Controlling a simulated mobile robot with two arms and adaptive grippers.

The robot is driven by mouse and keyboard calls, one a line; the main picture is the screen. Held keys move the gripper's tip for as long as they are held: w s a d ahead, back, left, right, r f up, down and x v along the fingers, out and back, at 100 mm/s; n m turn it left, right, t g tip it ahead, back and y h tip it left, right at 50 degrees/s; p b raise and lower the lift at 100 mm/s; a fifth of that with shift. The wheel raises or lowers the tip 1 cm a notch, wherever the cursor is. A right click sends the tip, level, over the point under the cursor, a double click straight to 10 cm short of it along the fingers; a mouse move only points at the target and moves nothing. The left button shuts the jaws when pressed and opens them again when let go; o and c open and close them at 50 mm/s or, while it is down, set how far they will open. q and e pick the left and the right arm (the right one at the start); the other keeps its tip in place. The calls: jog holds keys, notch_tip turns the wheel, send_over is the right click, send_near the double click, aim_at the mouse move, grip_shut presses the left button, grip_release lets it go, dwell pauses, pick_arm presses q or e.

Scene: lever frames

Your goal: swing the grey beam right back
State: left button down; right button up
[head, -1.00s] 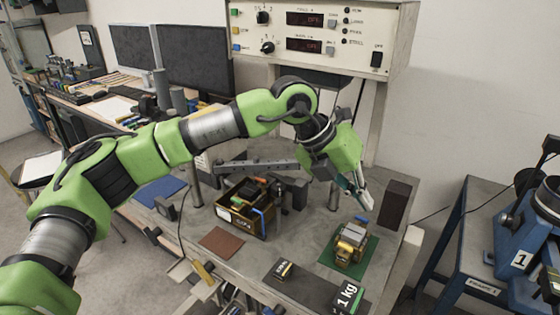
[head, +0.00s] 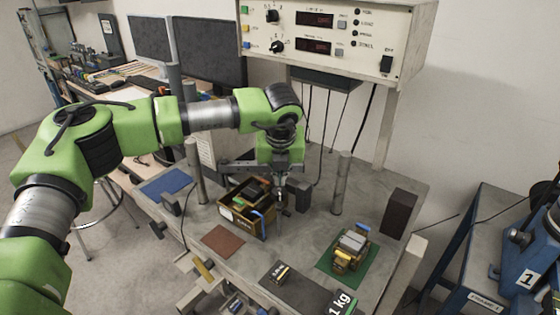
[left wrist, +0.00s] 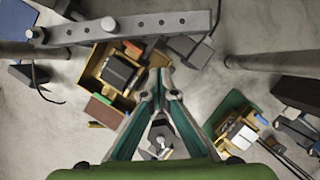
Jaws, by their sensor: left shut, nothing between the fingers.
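The grey beam (head: 238,167) is a long bar with a row of holes. It lies across the back of the bench, and its right part is hidden behind my left gripper in the head view. In the left wrist view the beam (left wrist: 140,27) spans the top left, with a dark block near its right end. My left gripper (head: 280,220) points down, shut and empty, in front of the beam and right of the open box. Its fingers (left wrist: 160,85) meet below the beam in the left wrist view, apart from it. My right gripper is out of view.
An open box of parts (head: 243,220) stands left of my gripper. Two upright posts (head: 342,183) flank the area. A green mat (head: 327,266) with a brass-coloured device (head: 351,247) lies at right. A dark block (head: 398,213) stands behind it. Bare bench lies between.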

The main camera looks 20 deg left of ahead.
aim_at(261, 167)
pick_arm(q)
jog(key=shift+w+a+p, duration=0.3)
jog(key=shift+w+p, duration=0.15)
jog(key=shift+w, duration=0.5)
jog(key=shift+w+a+p, duration=0.3)
jog(key=shift+w+p, duration=0.1)
jog(key=shift+w, duration=0.55)
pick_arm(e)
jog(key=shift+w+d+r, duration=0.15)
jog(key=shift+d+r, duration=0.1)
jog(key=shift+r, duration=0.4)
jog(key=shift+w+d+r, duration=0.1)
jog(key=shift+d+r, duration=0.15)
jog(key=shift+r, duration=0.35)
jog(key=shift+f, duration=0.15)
